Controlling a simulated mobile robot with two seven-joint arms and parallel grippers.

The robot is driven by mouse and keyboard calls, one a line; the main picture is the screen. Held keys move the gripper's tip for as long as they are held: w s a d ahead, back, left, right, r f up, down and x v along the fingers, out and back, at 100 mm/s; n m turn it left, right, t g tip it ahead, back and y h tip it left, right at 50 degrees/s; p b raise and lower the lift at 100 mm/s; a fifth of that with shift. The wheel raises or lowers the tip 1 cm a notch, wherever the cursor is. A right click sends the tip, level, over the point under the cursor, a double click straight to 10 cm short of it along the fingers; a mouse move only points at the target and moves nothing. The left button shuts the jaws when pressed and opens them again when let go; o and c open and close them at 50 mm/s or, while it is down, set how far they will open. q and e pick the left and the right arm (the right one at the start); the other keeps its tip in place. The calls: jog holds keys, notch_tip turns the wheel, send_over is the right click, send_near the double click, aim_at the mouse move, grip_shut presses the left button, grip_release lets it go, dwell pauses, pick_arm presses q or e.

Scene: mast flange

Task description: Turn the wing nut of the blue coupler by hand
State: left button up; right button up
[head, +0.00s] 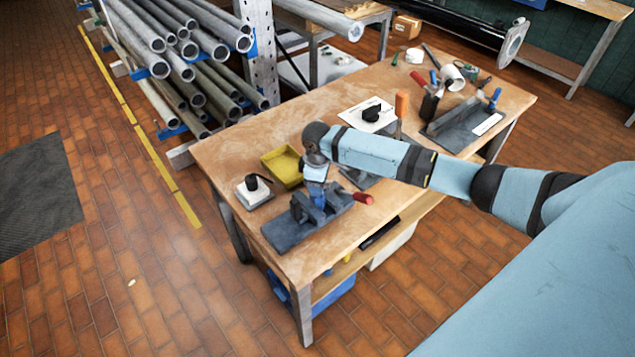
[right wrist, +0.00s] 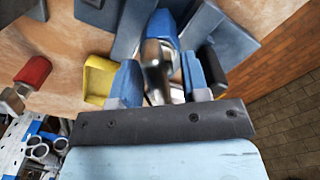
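The blue coupler (head: 322,212) sits in a dark grey fixture (head: 280,232) at the near left of the workbench. It also shows in the right wrist view (right wrist: 162,22), at the top. My right gripper (head: 315,180) is directly above the coupler, pointing down. In the right wrist view its two blue fingers (right wrist: 163,82) stand apart on either side of a shiny metal part (right wrist: 158,60) in front of the coupler. I cannot make out wings on that part, and contact with the fingers is not clear. The head view hides the coupler's top behind the gripper. My left gripper is not in view.
A yellow tray (head: 281,166) and a white block with a black knob (head: 253,190) stand close left of the gripper. A red handle (head: 362,198) lies to the right. Several tools and another fixture (head: 465,125) are at the far right. Pipes (head: 190,60) are racked behind.

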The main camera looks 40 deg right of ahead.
jog(key=shift+r, duration=2.55)
jog(key=shift+f, duration=0.1)
